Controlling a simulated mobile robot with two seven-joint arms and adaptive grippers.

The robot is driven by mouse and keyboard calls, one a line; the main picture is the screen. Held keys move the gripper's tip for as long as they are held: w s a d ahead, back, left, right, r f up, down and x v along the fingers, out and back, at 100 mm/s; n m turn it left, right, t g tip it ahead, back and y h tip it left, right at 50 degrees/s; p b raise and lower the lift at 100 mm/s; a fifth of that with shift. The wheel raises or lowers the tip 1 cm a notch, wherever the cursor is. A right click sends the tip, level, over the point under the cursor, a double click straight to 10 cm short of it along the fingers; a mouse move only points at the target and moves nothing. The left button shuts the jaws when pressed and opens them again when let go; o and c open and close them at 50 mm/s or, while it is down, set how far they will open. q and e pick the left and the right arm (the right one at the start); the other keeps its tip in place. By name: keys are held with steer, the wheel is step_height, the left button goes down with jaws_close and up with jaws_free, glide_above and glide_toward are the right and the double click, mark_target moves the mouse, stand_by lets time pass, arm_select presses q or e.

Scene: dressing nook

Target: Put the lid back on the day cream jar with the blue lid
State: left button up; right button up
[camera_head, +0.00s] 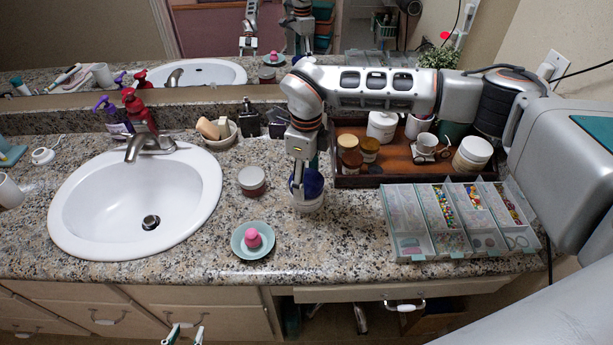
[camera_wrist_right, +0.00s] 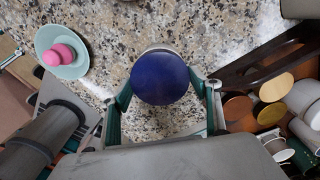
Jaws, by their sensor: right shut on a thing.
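The blue lid (camera_head: 313,184) is at the jar's mouth, right of the sink. My right gripper (camera_head: 303,190) comes down on it from above and is shut on it. In the right wrist view the round blue lid (camera_wrist_right: 160,78) sits between the two fingertips (camera_wrist_right: 163,88). The white day cream jar (camera_head: 308,205) stands on the counter directly under the lid; a pale edge of it shows behind the lid in the wrist view. I cannot tell whether the lid is seated or just above the rim. My left gripper (camera_head: 185,335) is open and empty, low before the cabinets.
A jar with a pale lid (camera_head: 252,180) stands left of the day cream jar. A mint dish (camera_head: 238,250) with a pink item is in front. A brown tray (camera_head: 350,181) of jars and a pill organizer (camera_head: 397,256) lie right. The sink (camera_head: 85,205) is left.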

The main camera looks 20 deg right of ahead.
steer(key=shift+f, duration=0.1)
steer(key=o, duration=0.9)
steer(key=shift+c, duration=0.2)
steer(key=shift+o, duration=0.3)
steer(key=o, duration=0.3)
steer(key=shift+r+p, duration=1.75)
steer(key=shift+r, duration=0.55)
